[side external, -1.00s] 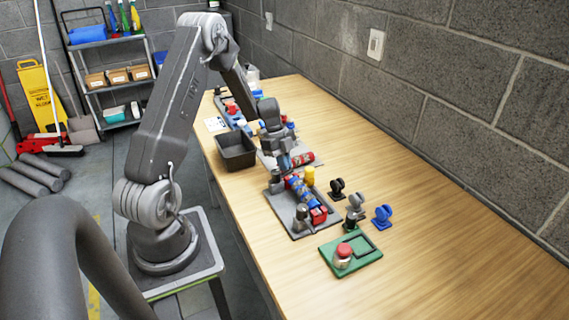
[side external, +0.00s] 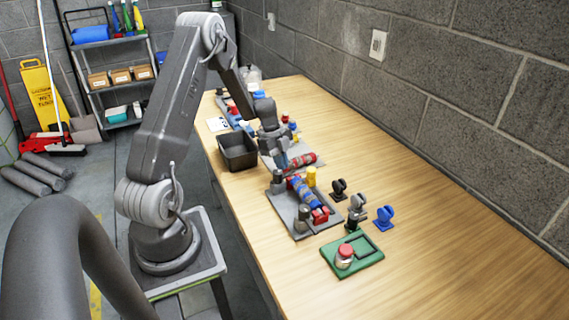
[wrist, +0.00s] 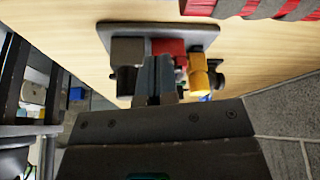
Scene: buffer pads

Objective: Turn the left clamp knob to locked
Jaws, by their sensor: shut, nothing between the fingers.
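A grey clamp fixture (side external: 285,213) lies on the bench in the side view. It holds a blue and red cylinder (side external: 303,190). A red block (side external: 320,215) is at its near end, beside a grey upright part (side external: 303,216). A yellow knob-like part (side external: 311,176) stands at the far end. I cannot tell which part is the left clamp knob. My gripper (side external: 282,162) points down just beyond the fixture's far end, apparently above it. In the wrist view my gripper (wrist: 157,75) is shut and empty, in front of red, grey and yellow parts.
A dark bin (side external: 238,160) stands left of my gripper. A red striped cylinder (side external: 302,160) lies close on its right. Black (side external: 338,189), grey (side external: 357,208) and blue (side external: 384,217) parts and a green tray (side external: 368,262) stand nearer. The bench's right side is clear.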

